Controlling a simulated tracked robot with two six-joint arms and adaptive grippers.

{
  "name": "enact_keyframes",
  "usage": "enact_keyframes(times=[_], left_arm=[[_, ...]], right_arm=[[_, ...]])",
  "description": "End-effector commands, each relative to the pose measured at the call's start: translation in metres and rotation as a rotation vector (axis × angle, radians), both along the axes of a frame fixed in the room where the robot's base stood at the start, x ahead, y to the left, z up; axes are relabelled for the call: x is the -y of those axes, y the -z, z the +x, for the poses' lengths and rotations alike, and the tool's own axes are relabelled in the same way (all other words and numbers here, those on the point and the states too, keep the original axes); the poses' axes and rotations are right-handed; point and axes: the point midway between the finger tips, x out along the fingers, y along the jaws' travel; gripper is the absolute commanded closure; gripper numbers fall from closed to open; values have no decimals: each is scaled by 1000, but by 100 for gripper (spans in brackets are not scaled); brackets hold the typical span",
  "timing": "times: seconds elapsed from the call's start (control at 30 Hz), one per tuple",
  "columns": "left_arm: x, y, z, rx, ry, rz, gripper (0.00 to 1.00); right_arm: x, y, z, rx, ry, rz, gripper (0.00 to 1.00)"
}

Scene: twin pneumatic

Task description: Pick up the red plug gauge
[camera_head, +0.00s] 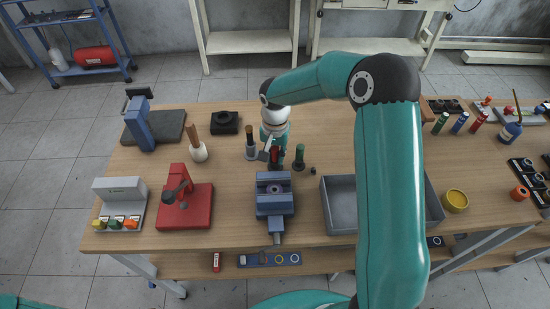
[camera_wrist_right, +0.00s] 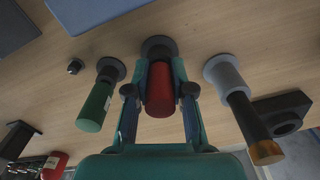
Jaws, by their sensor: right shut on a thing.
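The red plug gauge (camera_head: 274,154) stands on the wooden table behind the blue vise, and it also shows in the right wrist view (camera_wrist_right: 159,90). Its far end meets a dark round base (camera_wrist_right: 158,47). My right gripper (camera_wrist_right: 160,98) has one finger on each side of the red body and is shut on it. In the head view my right gripper (camera_head: 273,153) reaches down to it from behind. I cannot tell whether the gauge is clear of the table. My left gripper is not in view.
A green gauge (camera_head: 299,157) stands close on the right, and a grey piece with a wooden handle (camera_head: 250,143) on the left. The blue vise (camera_head: 274,203) is in front. A grey tray (camera_head: 340,205) lies to the right, partly hidden by my arm. A red press (camera_head: 184,205) stands left.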

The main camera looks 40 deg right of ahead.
Motion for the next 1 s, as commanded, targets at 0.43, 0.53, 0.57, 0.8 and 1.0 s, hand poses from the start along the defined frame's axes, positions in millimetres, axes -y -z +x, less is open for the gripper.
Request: enact_keyframes(times=[0.43, 0.53, 0.57, 0.8, 1.0], left_arm=[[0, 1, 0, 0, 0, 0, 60], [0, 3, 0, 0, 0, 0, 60], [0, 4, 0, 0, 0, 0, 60], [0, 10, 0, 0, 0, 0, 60], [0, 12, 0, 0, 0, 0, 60]], right_arm=[[1, -10, 1, 4, 1, 0, 100], [1, -20, 1, 5, 0, -1, 100], [1, -24, 1, 6, 0, -2, 100], [1, -76, 1, 9, 1, -1, 100], [1, -134, 1, 9, 1, -1, 100]])
